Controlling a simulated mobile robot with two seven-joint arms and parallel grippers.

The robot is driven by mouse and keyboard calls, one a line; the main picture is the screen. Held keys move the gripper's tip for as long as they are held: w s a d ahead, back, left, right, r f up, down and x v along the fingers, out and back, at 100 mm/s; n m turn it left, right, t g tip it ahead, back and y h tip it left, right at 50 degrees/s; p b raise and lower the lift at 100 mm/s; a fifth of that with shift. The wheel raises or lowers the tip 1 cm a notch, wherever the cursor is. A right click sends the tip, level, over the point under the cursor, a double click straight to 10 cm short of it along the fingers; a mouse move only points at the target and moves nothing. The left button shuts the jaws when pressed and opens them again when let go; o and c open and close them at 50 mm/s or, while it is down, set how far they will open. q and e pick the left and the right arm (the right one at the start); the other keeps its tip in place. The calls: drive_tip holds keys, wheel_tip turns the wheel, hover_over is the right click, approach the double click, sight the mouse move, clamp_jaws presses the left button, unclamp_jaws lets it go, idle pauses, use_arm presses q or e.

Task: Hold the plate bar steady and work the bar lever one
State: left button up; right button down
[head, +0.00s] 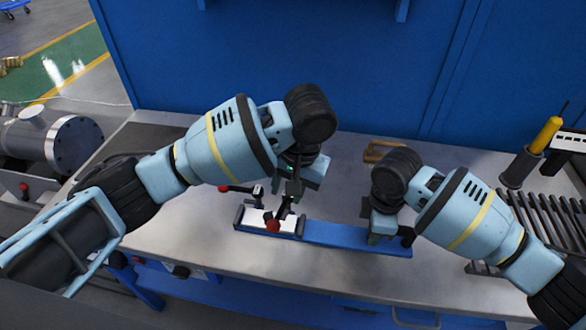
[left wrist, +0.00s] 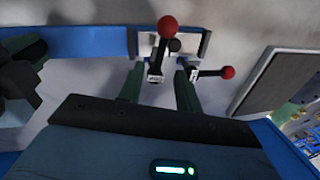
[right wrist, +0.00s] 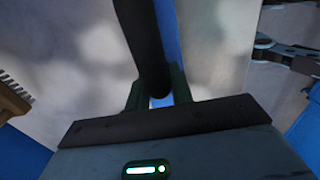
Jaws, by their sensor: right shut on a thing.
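The plate bar (head: 335,236) is a long blue bar lying on the metal table, with a white plate (head: 257,216) at its left end. Two dark levers with red ball ends stand there: one ball (head: 272,226) points toward the front, the other (head: 223,188) to the left. In the left wrist view the near lever (left wrist: 161,50) rises between the fingers of my left gripper (left wrist: 160,85), which are apart and not closed on it. My right gripper (head: 383,232) is shut on the bar's dark handle (right wrist: 145,45), near its right end; the grip itself is partly hidden.
A blue panel (head: 270,60) stands behind the table. A wooden-backed brush (head: 380,151) lies behind my right gripper. A dark slatted rack (head: 545,225) and a yellow-handled tool (head: 546,135) are at the right. The table front (head: 330,268) is clear.

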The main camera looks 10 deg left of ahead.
use_arm(q)
wheel_tip(320, 180, up, 6)
drive_tip(key=d, duration=0.1)
drive_tip(key=shift+d, duration=0.15)
use_arm(e)
drive_tip(key=shift+s+f, duration=0.1)
use_arm(q)
drive_tip(key=shift+s, duration=0.1)
use_arm(e)
drive_tip(key=c, duration=1.1)
unclamp_jaws()
drive_tip(key=shift+c, duration=0.2)
use_arm(q)
drive_tip(key=shift+r, duration=0.1)
use_arm(e)
wheel_tip(320, 180, up, 12)
drive_tip(key=shift+r, duration=0.1)
